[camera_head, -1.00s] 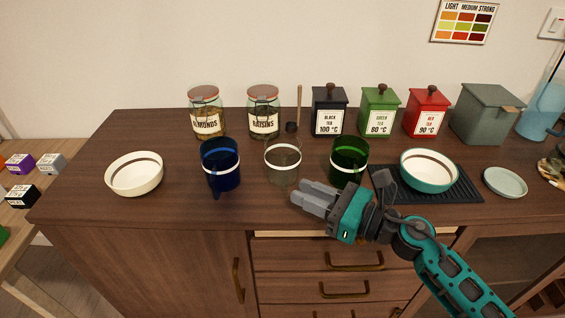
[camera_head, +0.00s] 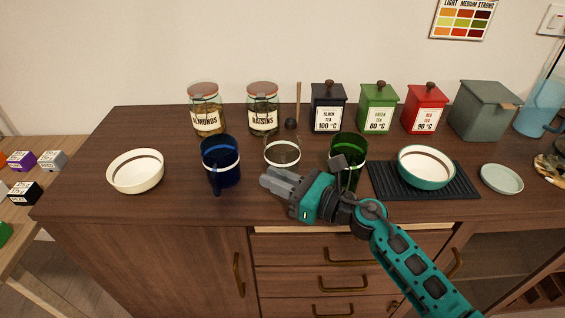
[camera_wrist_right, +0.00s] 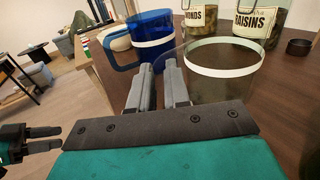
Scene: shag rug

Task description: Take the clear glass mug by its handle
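The clear glass mug (camera_head: 282,155) with a white band stands upright on the wooden counter, between a blue mug (camera_head: 220,163) and a green mug (camera_head: 346,165). My right gripper (camera_head: 270,181) is just in front of it, fingers pointing left and hiding its lower front. In the right wrist view, the fingers (camera_wrist_right: 161,66) are a little apart with nothing clearly between them, and the clear mug (camera_wrist_right: 222,88) is right beside them. I cannot make out its handle clearly. My left gripper (camera_wrist_right: 75,133) shows at the left edge there, its fingers apart and empty.
A white bowl (camera_head: 135,172) stands at the left. A teal bowl (camera_head: 426,168) stands on a black mat (camera_head: 465,190) at the right. Jars (camera_head: 206,110) and tea tins (camera_head: 378,108) line the back. The counter between white bowl and blue mug is clear.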

